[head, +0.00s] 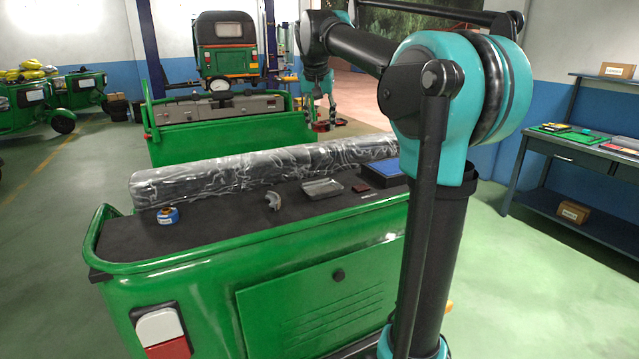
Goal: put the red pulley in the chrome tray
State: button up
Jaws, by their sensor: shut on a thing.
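The red pulley (320,127) shows small and dark red at the tips of my gripper (321,122). My gripper points down and is shut on it, held up beyond the plastic-wrapped roll. The pulley is partly covered by the fingers, and its outline is hard to make out. The chrome tray (322,188) is a small, shiny grey, shallow tray on the dark cargo bed, on the near side of the roll. It looks empty. My gripper appears above and behind it in the picture, apart from it.
The long wrapped roll (250,174) lies across the green cart's bed (220,232). A blue tape roll (168,216), a grey curved part (273,200), a dark red block (362,186) and a blue bin (388,171) surround the tray. My arm covers the bed's right end.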

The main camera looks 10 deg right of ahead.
aim_at(322, 190)
notch_tip(322, 190, down, 20)
jog(key=shift+d+r, duration=0.1)
dwell(0.5)
jog(key=o, duration=0.8)
jog(key=shift+o, duration=0.2)
jog(key=v, duration=1.2)
jog(key=shift+s, duration=0.1)
